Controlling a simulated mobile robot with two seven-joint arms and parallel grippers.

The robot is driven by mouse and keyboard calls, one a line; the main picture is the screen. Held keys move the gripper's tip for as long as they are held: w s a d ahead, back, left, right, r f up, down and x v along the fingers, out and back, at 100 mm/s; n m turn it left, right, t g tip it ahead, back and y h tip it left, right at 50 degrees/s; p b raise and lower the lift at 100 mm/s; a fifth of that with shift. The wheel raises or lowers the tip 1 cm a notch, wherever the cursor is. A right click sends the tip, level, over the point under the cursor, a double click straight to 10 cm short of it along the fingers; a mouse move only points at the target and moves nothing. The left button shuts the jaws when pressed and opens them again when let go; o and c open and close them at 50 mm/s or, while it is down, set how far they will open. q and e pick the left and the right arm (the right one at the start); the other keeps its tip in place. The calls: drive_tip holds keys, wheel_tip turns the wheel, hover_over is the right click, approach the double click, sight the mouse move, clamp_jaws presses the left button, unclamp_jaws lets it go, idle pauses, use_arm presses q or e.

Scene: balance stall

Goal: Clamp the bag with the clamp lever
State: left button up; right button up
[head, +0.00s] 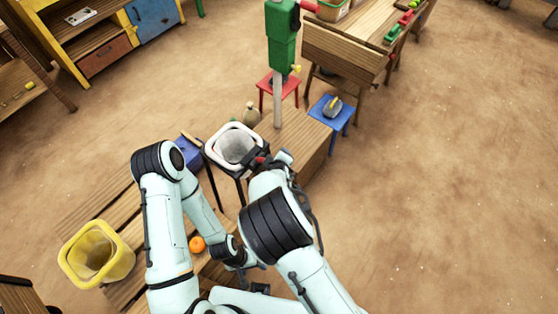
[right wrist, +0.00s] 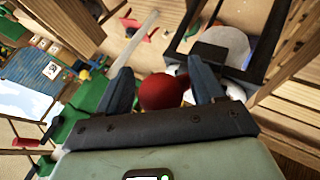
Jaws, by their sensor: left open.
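The bag (head: 236,146) is a grey, rounded shape inside a white-rimmed black stand in the head view. It also shows in the right wrist view as a pale round shape (right wrist: 222,48) within a dark frame. The clamp lever (right wrist: 162,92) ends in a red ball knob, which sits between the fingers of my right gripper (right wrist: 162,84). The fingers look closed in on it from both sides. In the head view my right gripper (head: 262,161) is at the stand's right edge, partly hidden by its arm. My left gripper (head: 242,261) is low, open and apart from the bag.
An orange fruit (head: 197,244) lies on the slatted wooden bench beside my left forearm. A yellow bin (head: 96,256) stands at the left. A green post (head: 283,38) rises behind the stand, near red (head: 279,84) and blue (head: 330,112) stools. The ground at right is clear.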

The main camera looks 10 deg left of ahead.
drive_tip(key=shift+s+r, duration=0.3)
drive_tip(key=shift+r, duration=0.15)
drive_tip(key=v, duration=1.2)
drive_tip(key=shift+s, duration=0.2)
drive_tip(key=shift+d, duration=0.15)
